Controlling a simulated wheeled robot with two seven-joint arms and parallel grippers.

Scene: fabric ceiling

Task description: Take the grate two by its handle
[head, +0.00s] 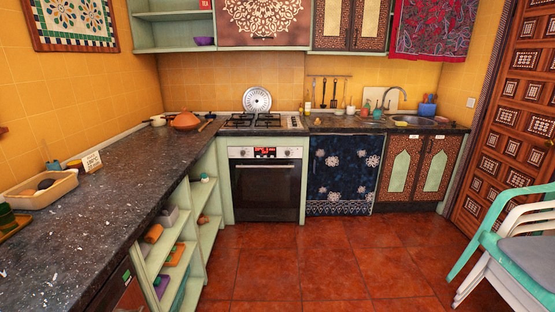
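I cannot pick out a grate with a handle for certain. A round silver perforated disc (257,100) stands upright against the yellow tiled wall behind the gas hob (262,121); I cannot see whether it has a handle. Dark pan supports lie on the hob. Below it is a built-in oven (265,184) with a dark glass door, a bar handle and a red display. The door is shut and its inside is too dark to make out. Neither of my grippers shows in the head view.
A dark speckled counter (100,190) runs along the left, with open green shelves (205,232) beneath it. An orange tagine (185,120) stands in the back corner. Stacked chairs (510,255) are at the lower right. The red tiled floor (330,265) between is clear.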

